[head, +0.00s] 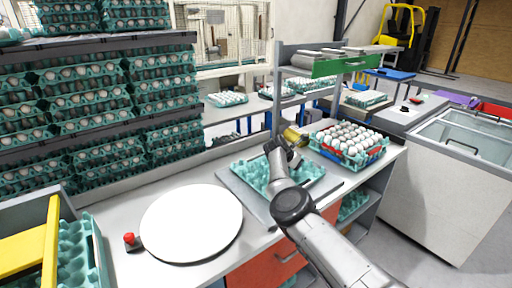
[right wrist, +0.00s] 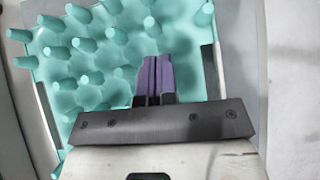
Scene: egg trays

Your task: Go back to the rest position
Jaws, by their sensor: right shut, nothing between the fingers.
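My right gripper (right wrist: 154,78) is shut and empty, its purple fingers pressed together over an empty teal egg tray (right wrist: 105,50). In the head view my right arm reaches in from the bottom right. My right gripper (head: 284,137) is there above the same tray (head: 247,172), which lies on a grey plate on the counter. I cannot tell the exact gap between fingers and tray. My left gripper is not in the head view.
A filled egg tray (head: 349,143) stands right of my right arm. A white round disc (head: 191,222) and a red button (head: 129,238) are on the counter at left. Stacked egg trays (head: 93,113) fill the left back. A green-fronted shelf (head: 340,65) overhangs the counter.

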